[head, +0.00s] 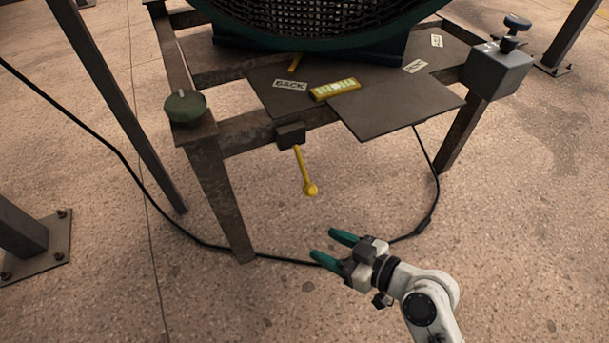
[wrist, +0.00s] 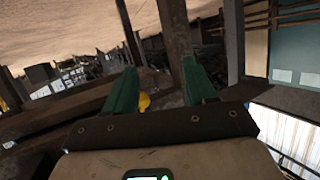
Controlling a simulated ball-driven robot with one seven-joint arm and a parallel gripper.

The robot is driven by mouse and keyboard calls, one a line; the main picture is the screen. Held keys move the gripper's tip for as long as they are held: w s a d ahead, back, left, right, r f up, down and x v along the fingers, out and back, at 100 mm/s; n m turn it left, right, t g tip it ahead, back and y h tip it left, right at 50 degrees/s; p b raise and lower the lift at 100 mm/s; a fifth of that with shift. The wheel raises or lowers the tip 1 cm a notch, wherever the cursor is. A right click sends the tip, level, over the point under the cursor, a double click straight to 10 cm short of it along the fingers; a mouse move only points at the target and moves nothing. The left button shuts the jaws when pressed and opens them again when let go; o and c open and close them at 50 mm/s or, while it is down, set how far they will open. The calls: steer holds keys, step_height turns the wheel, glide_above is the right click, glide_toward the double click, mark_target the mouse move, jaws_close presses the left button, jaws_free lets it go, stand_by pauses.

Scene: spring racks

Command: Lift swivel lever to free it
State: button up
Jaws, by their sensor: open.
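The swivel lever is a thin yellow rod with a round knob (head: 304,170). It hangs down and slightly right from a dark block (head: 291,135) on the rack's front rail. My gripper (head: 325,245) has two green fingers, spread open and empty. It is below and right of the knob in the head view, apart from it. In the wrist view the open fingers (wrist: 158,80) flank dark beams. A small yellow patch (wrist: 144,103) shows beside the left finger; I cannot tell for sure that it is the lever, as it is partly hidden.
Dark plates (head: 390,103) with labels and a yellow level (head: 334,89) lie above the rail. A rusty rack leg (head: 221,195) stands left of the lever. A grey box with a knob (head: 495,70) is at right. A black cable (head: 290,261) crosses the floor.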

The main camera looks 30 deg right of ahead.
mark_target(312, 190)
step_height(312, 190, up, 6)
steer(key=w+d+m+t+h, duration=0.2)
steer(key=w+d+t, duration=0.1)
steer(key=t, duration=0.2)
steer(key=p+x, duration=0.1)
steer(key=x, duration=0.9)
steer(key=shift+w+a+f+p, duration=0.15)
steer(key=shift+w+a+p, duration=0.1)
steer(key=shift+p, duration=0.1)
steer(key=shift+c, duration=0.4)
jaws_close()
